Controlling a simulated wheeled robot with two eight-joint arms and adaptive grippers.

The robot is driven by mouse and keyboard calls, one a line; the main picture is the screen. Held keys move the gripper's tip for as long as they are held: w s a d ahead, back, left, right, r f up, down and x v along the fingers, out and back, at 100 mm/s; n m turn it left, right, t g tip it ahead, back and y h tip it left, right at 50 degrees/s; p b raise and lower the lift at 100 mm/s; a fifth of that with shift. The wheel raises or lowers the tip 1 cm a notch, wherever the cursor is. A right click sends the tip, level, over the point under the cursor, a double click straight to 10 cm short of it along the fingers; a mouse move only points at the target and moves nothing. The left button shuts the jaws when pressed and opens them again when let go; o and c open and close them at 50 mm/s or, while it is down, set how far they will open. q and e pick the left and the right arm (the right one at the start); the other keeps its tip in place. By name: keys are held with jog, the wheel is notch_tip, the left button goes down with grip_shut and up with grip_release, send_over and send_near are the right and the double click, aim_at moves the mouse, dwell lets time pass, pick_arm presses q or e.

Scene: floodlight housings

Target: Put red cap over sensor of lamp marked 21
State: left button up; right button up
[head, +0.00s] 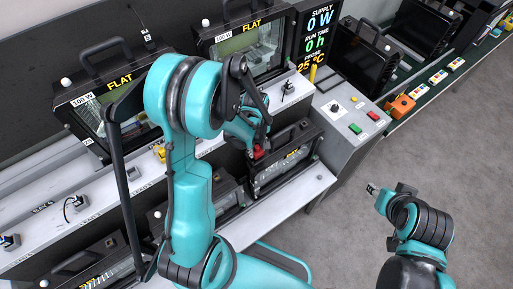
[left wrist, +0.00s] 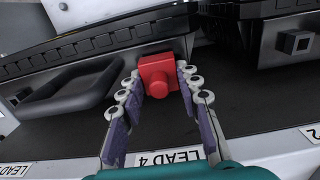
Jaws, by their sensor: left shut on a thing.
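The red cap (left wrist: 157,75) is a small square block with a round knob. My left gripper (left wrist: 154,92) is shut on it, one finger on each side. In the left wrist view the cap is against or just in front of a dark lamp housing's wall, and any sensor behind it is hidden. I cannot tell whether it touches. In the head view my left gripper (head: 260,142) holds the cap (head: 259,153) at the left end of a lower-row lamp (head: 290,160). No number 21 is readable. My right gripper (head: 372,190) is small, above the floor; its jaws are unclear.
A neighbouring housing in the left wrist view bears a square dark sensor (left wrist: 297,42). A black handle (left wrist: 68,90) lies left of the cap. A control box (head: 352,115) with green and red buttons stands right of the lamps. The grey floor (head: 440,150) is clear.

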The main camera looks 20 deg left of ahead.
pick_arm(q)
jog(key=o, duration=1.1)
jog(key=shift+c, duration=0.2)
jog(key=shift+r+p, duration=0.3)
jog(key=shift+p, duration=0.15)
notch_tip(320, 180, up, 13)
jog(key=p, duration=0.3)
jog(key=s+d+r+m+t, duration=0.4)
jog(key=s+r+m+t, duration=0.3)
jog(key=s+r+m, duration=0.2)
jog(key=shift+s+r+m, duration=0.35)
jog(key=shift+r+m, duration=0.35)
jog(key=shift+m, duration=0.7)
